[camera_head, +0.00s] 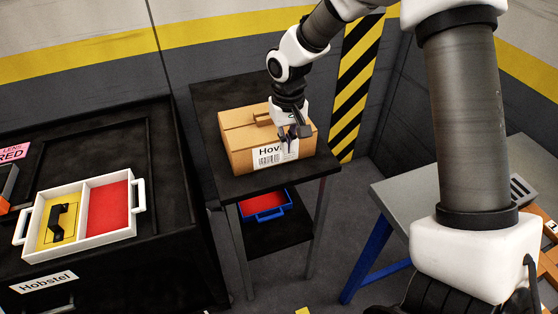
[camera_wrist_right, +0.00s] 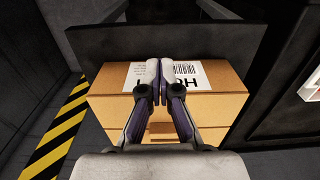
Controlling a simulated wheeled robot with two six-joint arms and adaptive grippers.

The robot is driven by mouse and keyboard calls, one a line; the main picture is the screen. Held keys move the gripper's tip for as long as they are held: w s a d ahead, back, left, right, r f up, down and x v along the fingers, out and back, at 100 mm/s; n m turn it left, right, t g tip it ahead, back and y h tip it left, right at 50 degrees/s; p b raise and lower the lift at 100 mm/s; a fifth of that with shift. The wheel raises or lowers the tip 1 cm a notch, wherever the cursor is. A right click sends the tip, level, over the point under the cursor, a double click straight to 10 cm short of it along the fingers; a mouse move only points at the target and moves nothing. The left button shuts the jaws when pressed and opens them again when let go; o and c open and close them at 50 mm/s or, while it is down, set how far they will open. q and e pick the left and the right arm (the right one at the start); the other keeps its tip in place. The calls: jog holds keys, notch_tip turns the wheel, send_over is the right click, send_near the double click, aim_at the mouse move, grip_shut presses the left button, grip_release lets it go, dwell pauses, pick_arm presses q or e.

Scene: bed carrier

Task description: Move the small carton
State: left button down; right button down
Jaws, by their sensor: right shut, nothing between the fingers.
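The small carton (camera_head: 240,139) is a brown cardboard box on a small black table. A white label with a barcode and partly hidden lettering is on it. My right gripper (camera_head: 293,132) is over the carton's label side in the head view. In the right wrist view the fingertips (camera_wrist_right: 160,66) are together in front of the label on the carton (camera_wrist_right: 215,108), with nothing between them. I cannot tell whether they touch the carton. My left gripper is not in view.
The black table (camera_head: 215,100) has a lower shelf with a blue-rimmed red tray (camera_head: 264,204). A black cabinet (camera_head: 165,250) at left carries a white two-compartment tray (camera_head: 78,252) with yellow and red floors. A grey-topped table (camera_head: 400,200) stands at right. Walls are close behind.

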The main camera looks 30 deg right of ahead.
aim_at(281, 168)
notch_tip(281, 168, down, 10)
jog(key=shift+s+r+p, duration=0.1)
jog(key=shift+s+p, duration=0.05)
jog(key=shift+p, duration=0.3)
jog(key=shift+w+d+p, duration=0.25)
jog(key=shift+w+d, duration=0.05)
jog(key=shift+w, duration=0.7)
jog(key=shift+w+d+p, duration=0.2)
jog(key=shift+w+d, duration=0.05)
jog(key=shift+w, duration=0.7)
